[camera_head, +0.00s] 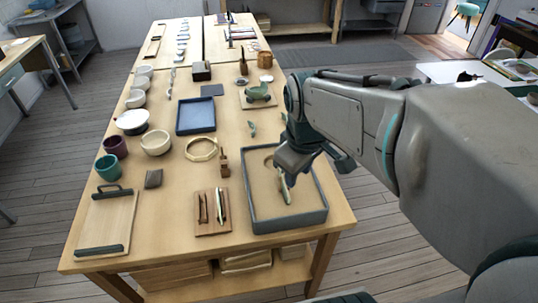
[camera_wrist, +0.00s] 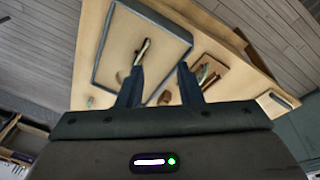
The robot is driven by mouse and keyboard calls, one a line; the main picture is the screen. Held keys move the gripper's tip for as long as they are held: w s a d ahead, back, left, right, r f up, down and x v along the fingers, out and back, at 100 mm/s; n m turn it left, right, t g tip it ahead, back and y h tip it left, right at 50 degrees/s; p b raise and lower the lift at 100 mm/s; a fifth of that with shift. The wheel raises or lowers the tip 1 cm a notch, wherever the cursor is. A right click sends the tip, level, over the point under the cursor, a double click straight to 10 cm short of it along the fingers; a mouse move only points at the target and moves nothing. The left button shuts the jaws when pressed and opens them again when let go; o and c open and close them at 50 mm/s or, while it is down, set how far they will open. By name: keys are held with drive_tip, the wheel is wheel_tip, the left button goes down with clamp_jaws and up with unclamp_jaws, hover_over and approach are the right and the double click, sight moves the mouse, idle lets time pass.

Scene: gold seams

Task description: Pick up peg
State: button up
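My gripper (camera_head: 291,172) is over the grey-rimmed sand tray (camera_head: 262,226) at the table's near right corner. In the wrist view my gripper (camera_wrist: 159,78) is open, with nothing held between its two dark fingers. A small upright brown wooden piece (camera_head: 223,163), which may be the peg, stands left of the tray. A small wooden piece (camera_wrist: 165,98) shows between the fingers in the wrist view, apart from them. A slim pale-green piece (camera_head: 285,189) is in the tray, partly hidden by my gripper; it also shows in the wrist view (camera_wrist: 142,51).
A wooden board (camera_head: 207,228) with slim tools lies left of the tray. A cream ring (camera_head: 201,150), a blue tray (camera_head: 196,115), bowls (camera_head: 156,143) and a handled board (camera_head: 105,220) occupy the table further left and back. Bare tabletop lies between them.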

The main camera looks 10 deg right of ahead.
drive_tip(key=w+f+n+g, duration=0.1)
drive_tip(key=w+n, duration=0.6)
drive_tip(key=w, duration=0.1)
drive_tip(key=n+g, duration=0.1)
drive_tip(key=n, duration=0.7)
hover_over(280, 187)
wheel_tip(280, 187, down, 12)
drive_tip(key=shift+w+f+p, duration=0.15)
drive_tip(key=shift+f+p, duration=0.3)
drive_tip(key=shift+f, duration=1.9)
clamp_jaws()
